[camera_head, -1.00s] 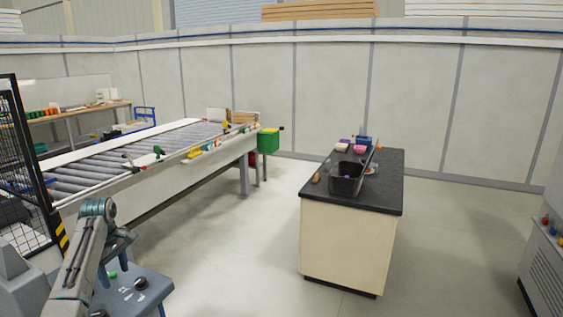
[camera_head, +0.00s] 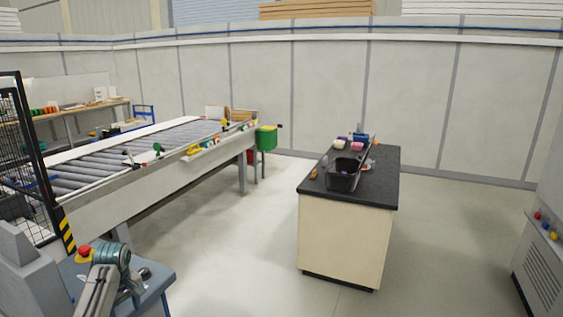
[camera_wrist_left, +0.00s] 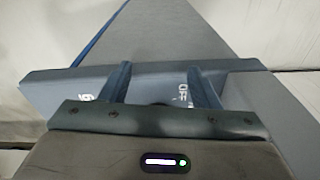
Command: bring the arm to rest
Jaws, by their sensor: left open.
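My left arm (camera_head: 108,272) shows at the bottom left of the head view, bent low over a blue-grey panel (camera_head: 155,279). Behind the fingers is a blue-grey surface with white lettering, partly hidden by the gripper. I cannot tell whether the fingers touch it. My right gripper is in neither view.
A red button (camera_head: 84,252) stands on the panel beside my arm. A roller conveyor (camera_head: 140,150) runs along the left behind a black mesh fence (camera_head: 30,160). A dark-topped cabinet (camera_head: 345,240) carries a black bin (camera_head: 343,181) and small items. The floor between conveyor and cabinet is clear.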

